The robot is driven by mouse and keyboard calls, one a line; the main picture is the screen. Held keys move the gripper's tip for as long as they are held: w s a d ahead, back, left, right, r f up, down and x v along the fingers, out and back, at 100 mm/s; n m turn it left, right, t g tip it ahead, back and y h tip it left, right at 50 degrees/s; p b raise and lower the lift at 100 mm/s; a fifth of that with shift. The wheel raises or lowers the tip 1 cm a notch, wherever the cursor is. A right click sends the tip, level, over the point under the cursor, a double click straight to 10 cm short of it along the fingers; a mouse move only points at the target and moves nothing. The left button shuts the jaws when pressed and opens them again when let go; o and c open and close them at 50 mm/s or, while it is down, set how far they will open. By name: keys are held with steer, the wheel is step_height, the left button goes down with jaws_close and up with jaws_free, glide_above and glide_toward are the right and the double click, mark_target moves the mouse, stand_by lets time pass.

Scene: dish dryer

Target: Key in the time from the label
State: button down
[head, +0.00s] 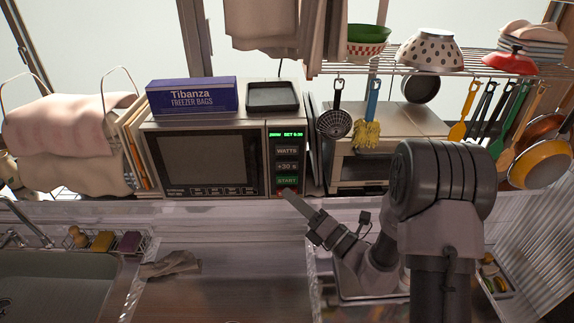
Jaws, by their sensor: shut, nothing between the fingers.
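The microwave (258,120) stands on the back ledge, left of centre, with its dark door shut. Its control panel (287,150) has a lit green display (287,135) showing a wattage and a time whose small digits I cannot read surely. Below it are a WATTS button (287,151), a +30 s button (287,166) and a green START button (286,181). My gripper (291,195) is shut and empty, its tip just below the START button; I cannot tell whether it touches the panel. The tip hides the panel's lower right part. I make out no cooking-time label.
A blue freezer bag box (192,96) and a dark tray (272,96) lie on the microwave. A toaster oven (362,160) stands to its right, under hanging utensils and a wire rack (470,68). A sink (60,285) is at the lower left. The counter's middle is mostly clear.

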mark_target(284, 166)
steer(key=w+p, duration=0.2)
steer(key=w, duration=0.5)
steer(key=shift+w, duration=0.4)
stand_by(1.6)
steer(key=shift+w+p, duration=0.4)
steer(key=shift+w, duration=0.05)
steer(key=shift+w, duration=0.8)
stand_by(0.7)
steer(key=shift+s, duration=1.25)
steer(key=shift+s+b, duration=0.65)
steer(key=shift+s, duration=1.85)
